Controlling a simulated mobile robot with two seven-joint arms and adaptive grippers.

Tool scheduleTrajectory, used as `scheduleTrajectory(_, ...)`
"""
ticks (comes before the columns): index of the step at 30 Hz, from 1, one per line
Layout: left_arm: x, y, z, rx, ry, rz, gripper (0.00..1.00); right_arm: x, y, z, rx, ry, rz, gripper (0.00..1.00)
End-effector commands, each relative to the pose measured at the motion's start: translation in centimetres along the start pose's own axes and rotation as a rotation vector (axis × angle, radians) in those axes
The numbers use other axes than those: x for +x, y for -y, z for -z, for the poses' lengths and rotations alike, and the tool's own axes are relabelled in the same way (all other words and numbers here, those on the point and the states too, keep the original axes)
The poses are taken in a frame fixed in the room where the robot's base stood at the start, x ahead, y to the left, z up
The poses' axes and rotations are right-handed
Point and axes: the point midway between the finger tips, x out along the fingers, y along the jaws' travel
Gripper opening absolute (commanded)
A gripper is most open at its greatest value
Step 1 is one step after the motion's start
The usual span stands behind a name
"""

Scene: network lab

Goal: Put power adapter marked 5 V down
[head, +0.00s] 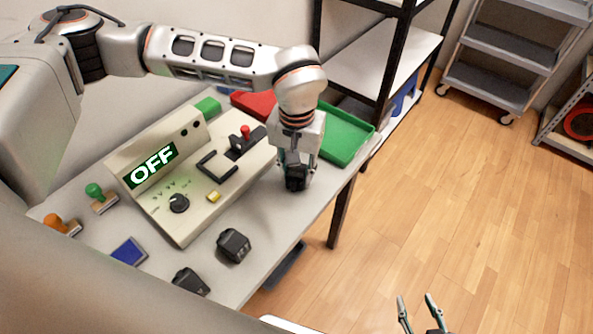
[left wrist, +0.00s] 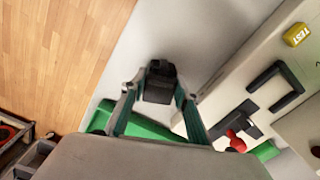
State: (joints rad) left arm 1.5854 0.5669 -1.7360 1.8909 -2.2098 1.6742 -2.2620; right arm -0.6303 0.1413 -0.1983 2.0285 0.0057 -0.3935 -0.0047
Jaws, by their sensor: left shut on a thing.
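My left gripper (head: 296,168) is shut on a black power adapter (head: 295,180), over the right end of the table by the test unit. The adapter also shows between the fingers in the left wrist view (left wrist: 158,86). I cannot read its marking, nor tell whether it touches the tabletop. Two other black adapters lie on the table's front part, one at the middle (head: 234,245) and one nearer (head: 191,281); their markings are not legible. My right gripper (head: 420,308) is open and empty over the floor, at the bottom of the head view.
The table (head: 268,221) holds a test unit (head: 190,185) reading "OFF", with a knob and red-tipped lever. Behind the held adapter are a green tray (head: 347,135) and a red tray (head: 252,103). Stamps and a blue pad (head: 129,251) lie left. Bare tabletop lies around the adapters.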

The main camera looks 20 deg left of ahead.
Motion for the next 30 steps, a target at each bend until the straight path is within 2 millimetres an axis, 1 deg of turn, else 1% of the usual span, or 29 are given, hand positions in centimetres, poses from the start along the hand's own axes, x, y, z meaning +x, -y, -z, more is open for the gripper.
scheduleTrajectory(2,0.3,0.0,0.0,0.000,0.000,0.000,0.05,0.0,0.1,-0.1,0.000,0.002,0.001,0.40)
scheduleTrajectory(3,0.3,0.0,0.0,0.000,0.001,0.000,0.35,0.0,0.0,-0.1,0.000,0.002,0.000,0.40)
scheduleTrajectory(4,0.3,0.0,0.0,0.000,0.000,0.000,0.43,0.0,0.0,-0.1,0.000,0.002,0.001,0.40)
scheduleTrajectory(5,0.3,0.0,0.0,0.000,0.001,0.000,0.47,0.0,0.0,-0.1,0.000,0.002,0.001,0.40)
scheduleTrajectory(14,0.2,0.0,0.0,0.000,0.001,0.000,0.47,0.1,0.1,-0.4,0.000,0.006,0.001,0.40)
scheduleTrajectory(17,-0.2,0.0,0.0,0.000,0.000,0.000,0.47,0.1,0.0,-0.3,0.000,0.006,0.001,0.40)
scheduleTrajectory(20,-1.3,0.0,0.1,0.000,-0.004,0.000,0.47,0.1,0.0,-0.1,0.000,0.004,0.000,0.40)
scheduleTrajectory(23,-3.1,0.0,0.1,0.001,-0.006,-0.001,0.47,0.1,-0.1,0.2,0.002,0.000,-0.001,0.40)
scheduleTrajectory(30,-8.1,0.0,0.1,0.000,-0.005,-0.001,0.47,-0.1,-0.2,0.7,0.006,-0.006,0.000,0.40)
